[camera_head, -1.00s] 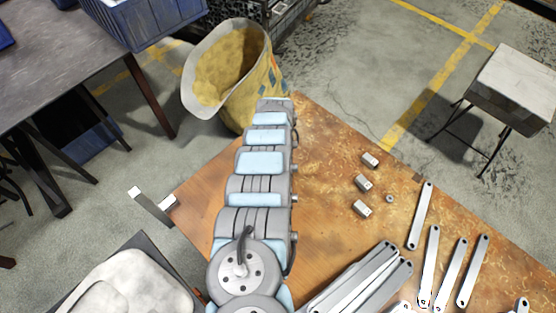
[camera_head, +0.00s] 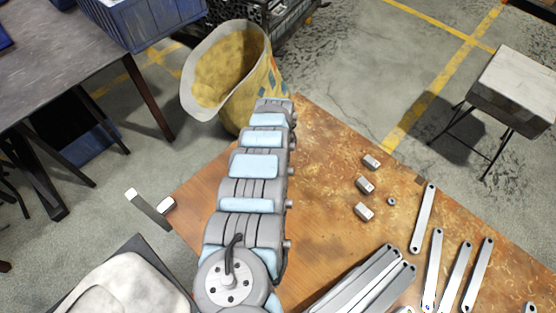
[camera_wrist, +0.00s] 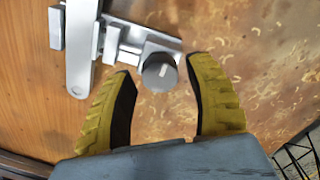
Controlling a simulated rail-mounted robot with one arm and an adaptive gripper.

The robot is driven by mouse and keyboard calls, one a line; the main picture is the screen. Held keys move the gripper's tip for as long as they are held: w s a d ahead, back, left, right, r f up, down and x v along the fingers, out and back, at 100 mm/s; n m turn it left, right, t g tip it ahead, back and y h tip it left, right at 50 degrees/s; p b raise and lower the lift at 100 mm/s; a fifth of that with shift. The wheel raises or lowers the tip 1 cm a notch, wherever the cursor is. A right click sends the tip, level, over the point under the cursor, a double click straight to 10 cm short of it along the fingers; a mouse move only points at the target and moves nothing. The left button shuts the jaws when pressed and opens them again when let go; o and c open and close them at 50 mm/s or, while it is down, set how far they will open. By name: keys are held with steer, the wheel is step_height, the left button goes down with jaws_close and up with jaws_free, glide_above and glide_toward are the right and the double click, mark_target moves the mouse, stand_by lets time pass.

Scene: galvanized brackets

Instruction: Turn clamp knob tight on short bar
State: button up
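In the wrist view a dark grey round knob (camera_wrist: 160,72) with a pale mark on its face sits at the end of a silver clamp (camera_wrist: 125,42). A flat silver bar (camera_wrist: 80,55) with a hole at its near end lies at the clamp's left side. My gripper (camera_wrist: 162,68) is open, with yellow ribbed fingers and dark inner pads. Its fingertips are on either side of the knob, with visible gaps on both sides in this view. Whether they are level with the knob in depth I cannot tell. My arm hides the gripper in the head view.
The rusty wooden table (camera_head: 320,150) holds several small metal blocks (camera_head: 364,186), a small ring (camera_head: 392,201) and several flat bars (camera_head: 424,218) at the right. A bracket-like piece (camera_head: 148,208) shows by the left edge. A yellow sack (camera_head: 262,85) stands beyond the table.

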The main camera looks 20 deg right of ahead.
steer(key=shift+r, duration=0.1)
stand_by(0.3)
steer(key=shift+s+n+p, duration=0.1)
steer(key=shift+n+p, duration=0.6)
steer(key=shift+n, duration=0.2)
steer(key=n+p, duration=0.1)
steer(key=n, duration=0.2)
steer(key=shift+d+r+p, duration=0.1)
steer(key=shift+p, duration=0.25)
steer(key=shift+n+p, duration=0.35)
steer(key=shift+n, duration=0.65)
steer(key=shift+n+p, duration=0.3)
steer(key=shift+n, duration=0.5)
steer(key=n, duration=0.4)
steer(key=shift+f+p, duration=0.2)
steer(key=shift+p, duration=0.2)
steer(key=n, duration=0.5)
steer(key=shift+n, duration=0.3)
